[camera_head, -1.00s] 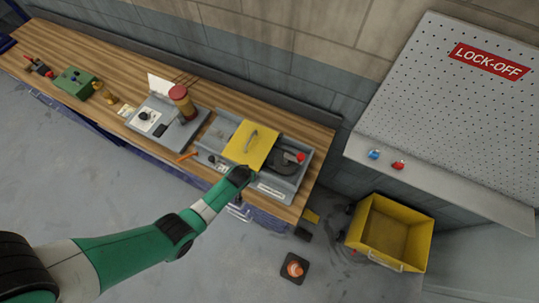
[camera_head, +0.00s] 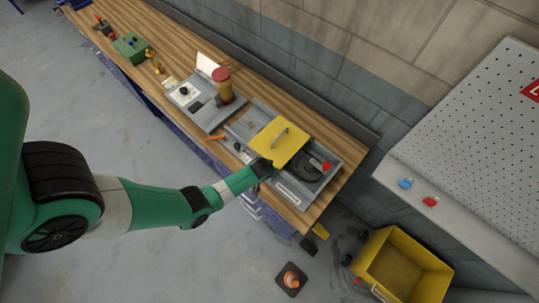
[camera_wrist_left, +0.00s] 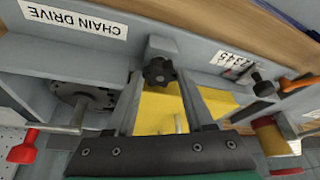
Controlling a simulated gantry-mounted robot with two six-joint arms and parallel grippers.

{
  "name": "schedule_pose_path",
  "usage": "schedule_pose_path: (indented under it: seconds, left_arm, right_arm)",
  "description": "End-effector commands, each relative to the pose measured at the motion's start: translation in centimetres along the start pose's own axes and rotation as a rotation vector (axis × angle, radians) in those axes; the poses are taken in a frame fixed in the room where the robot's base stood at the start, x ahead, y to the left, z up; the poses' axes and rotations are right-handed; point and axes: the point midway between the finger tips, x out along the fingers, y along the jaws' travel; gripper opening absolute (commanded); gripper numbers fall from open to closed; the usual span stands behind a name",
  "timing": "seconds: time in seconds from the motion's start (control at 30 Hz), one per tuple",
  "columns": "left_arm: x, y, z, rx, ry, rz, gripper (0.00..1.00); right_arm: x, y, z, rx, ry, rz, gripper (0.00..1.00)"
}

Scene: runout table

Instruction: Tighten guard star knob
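The black star knob (camera_wrist_left: 159,72) sits on the grey front wall of the chain drive housing (camera_wrist_left: 100,50) in the left wrist view. The yellow guard (camera_head: 272,143) with its handle lies over the housing in the head view, and part of it (camera_wrist_left: 155,115) shows between my fingers in the wrist view. My left gripper (camera_wrist_left: 160,82) is open, its two fingers apart on either side of the knob, with small gaps visible. I cannot tell how deep the knob sits between them. In the head view my left gripper (camera_head: 264,168) hides the knob. My right gripper is not in view.
A red knob (camera_head: 327,166) stands right of the guard. A grey panel box (camera_head: 202,112) with a red-capped cylinder (camera_head: 222,76) and an orange-handled tool (camera_head: 216,137) are left. A yellow bin (camera_head: 400,270) and cone (camera_head: 290,281) stand on the floor.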

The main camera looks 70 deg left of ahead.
Motion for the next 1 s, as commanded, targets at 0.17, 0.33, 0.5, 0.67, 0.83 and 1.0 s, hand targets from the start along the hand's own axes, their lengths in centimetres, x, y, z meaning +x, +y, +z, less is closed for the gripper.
schedule_pose_path:
  seconds: [0.17, 0.33, 0.5, 0.67, 0.83, 1.0]
  left_arm:
    - [-0.01, 0.0, -0.02, 0.0, 0.0, 0.0, 0.0]
    - [-0.03, -0.02, -0.02, 0.006, 0.0, 0.002, 0.0]
    - [-0.07, -0.07, -0.04, 0.043, 0.0, 0.018, 0.0]
    - [-0.1, -0.21, -0.08, 0.117, 0.0, 0.048, 0.0]
    - [-0.08, -0.35, -0.08, 0.236, 0.0, 0.098, 0.0]
    - [0.0, -0.5, -0.15, 0.371, 0.001, 0.156, 0.0]
  right_arm:
    - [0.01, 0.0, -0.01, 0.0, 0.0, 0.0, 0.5]
    - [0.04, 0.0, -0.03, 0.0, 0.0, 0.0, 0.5]
    - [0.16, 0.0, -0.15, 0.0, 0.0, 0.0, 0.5]
    - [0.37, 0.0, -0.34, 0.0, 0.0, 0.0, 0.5]
    - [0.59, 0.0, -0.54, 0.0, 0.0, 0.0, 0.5]
    - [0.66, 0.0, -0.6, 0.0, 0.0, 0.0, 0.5]
